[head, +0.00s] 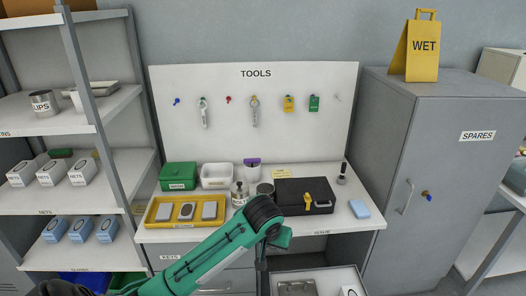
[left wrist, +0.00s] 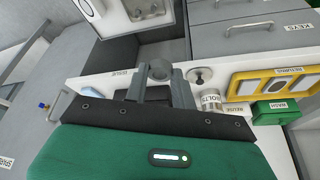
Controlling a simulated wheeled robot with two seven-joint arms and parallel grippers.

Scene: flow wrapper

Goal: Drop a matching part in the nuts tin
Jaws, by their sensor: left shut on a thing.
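My left gripper (left wrist: 160,78) is shut on a grey hex nut (left wrist: 159,69), held between its fingertips. In the head view the gripper hangs below my green wrist, by the desk's front edge, and its fingertips are hidden. Two small metal tins stand on the desk behind my wrist: a labelled tin (head: 240,194) and an open-looking tin (head: 265,188), partly covered by my arm. The left wrist view shows a tin marked BOLTS (left wrist: 211,101). No label reading NUTS is legible on any tin. My right gripper is not in view.
The desk holds a yellow tray (head: 154,222), a green box (head: 178,176), a white bin (head: 215,176), a black case (head: 303,194) and a blue block (head: 359,209). An open drawer (head: 357,274) juts out below. A grey cabinet (head: 440,190) stands right, shelving (head: 70,210) left.

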